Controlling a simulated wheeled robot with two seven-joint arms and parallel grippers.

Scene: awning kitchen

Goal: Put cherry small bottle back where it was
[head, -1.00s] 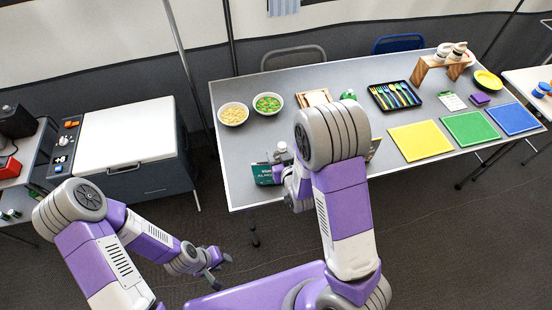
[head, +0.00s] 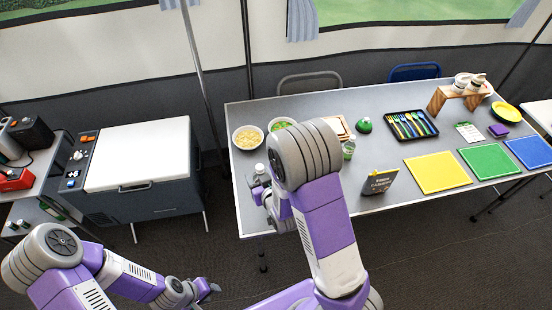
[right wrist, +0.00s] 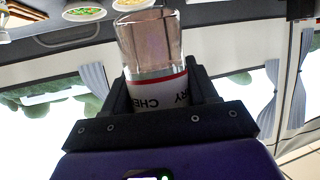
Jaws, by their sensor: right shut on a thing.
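The cherry small bottle (right wrist: 155,75) fills the middle of the right wrist view, clear with a white, red-edged label reading "CHERRY" upside down. The black fingers of my right gripper (right wrist: 170,95) are shut on it. In the head view, my right gripper (head: 259,185) is at the table's left front edge, and the pale bottle top (head: 259,169) shows just above it. My right arm hides part of the gripper and the table there. My left gripper (head: 207,290) is low at the left, away from the table; its jaw gap is too small to judge.
A white-lidded cooler (head: 140,155) stands left, with a floor gap between.

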